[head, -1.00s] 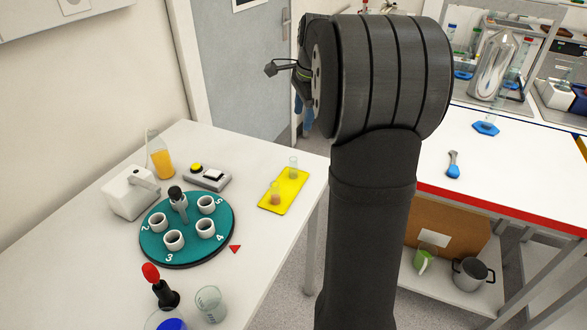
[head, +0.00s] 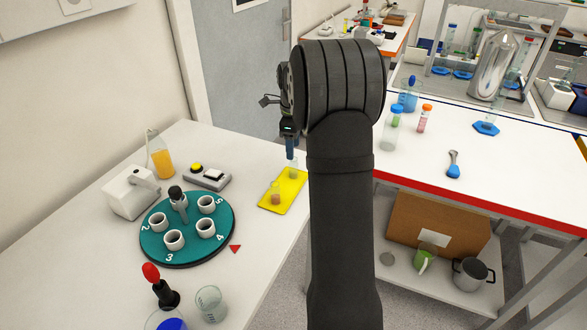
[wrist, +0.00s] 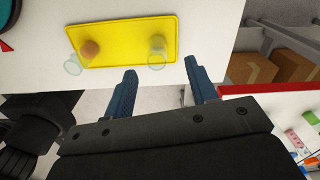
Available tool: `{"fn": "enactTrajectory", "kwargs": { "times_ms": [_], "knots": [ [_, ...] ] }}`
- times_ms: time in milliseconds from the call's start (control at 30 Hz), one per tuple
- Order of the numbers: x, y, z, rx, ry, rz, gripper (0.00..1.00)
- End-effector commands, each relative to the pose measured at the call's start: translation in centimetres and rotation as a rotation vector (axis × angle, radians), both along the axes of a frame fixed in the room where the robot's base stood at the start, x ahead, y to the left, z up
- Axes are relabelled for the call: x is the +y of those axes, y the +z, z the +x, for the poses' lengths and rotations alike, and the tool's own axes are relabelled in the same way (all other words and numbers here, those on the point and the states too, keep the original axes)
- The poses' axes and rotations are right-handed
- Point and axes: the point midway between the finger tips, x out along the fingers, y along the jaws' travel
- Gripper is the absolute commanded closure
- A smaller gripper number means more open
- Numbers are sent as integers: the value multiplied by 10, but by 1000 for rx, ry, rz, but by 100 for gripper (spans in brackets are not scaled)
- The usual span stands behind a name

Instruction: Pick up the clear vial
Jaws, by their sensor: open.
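A clear vial (head: 293,174) stands near the far end of the yellow tray (head: 288,194) on the white table; in the wrist view the vial (wrist: 157,50) is at the tray's right end. A brownish piece (head: 275,199) and another clear glass item (wrist: 73,67) are toward the tray's other end; I cannot tell exactly what they are. My gripper (head: 290,152) is above and close behind the clear vial in the head view. In the wrist view my open gripper (wrist: 160,72) has its blue fingers apart, empty, with the vial just beyond the gap between the tips.
A teal carousel (head: 190,245) with white cups, a button box (head: 208,178) and an orange-filled bottle (head: 161,155) stand left of the tray. A beaker (head: 210,303) is at the front. A red-edged bench (head: 480,200) lies right, across a floor gap.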

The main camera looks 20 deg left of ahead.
Motion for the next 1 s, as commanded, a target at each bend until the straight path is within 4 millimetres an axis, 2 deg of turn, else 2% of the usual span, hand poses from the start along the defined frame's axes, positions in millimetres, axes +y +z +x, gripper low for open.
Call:
{"fn": "enactTrajectory", "kwargs": {
  "times_ms": [100, 367, 600, 700, 933, 1000],
  "knots": [
    [0, -18, 0, 1, 0, 0, 48],
    [-2, -37, -2, 2, 0, -1, 48],
    [-4, -71, -5, 1, 0, 0, 48],
    [-4, -78, -5, 1, 0, 0, 48],
    [-4, -78, -5, 0, 0, 0, 48],
    [-4, -78, -5, 0, 0, 0, 62]
  ]
}}
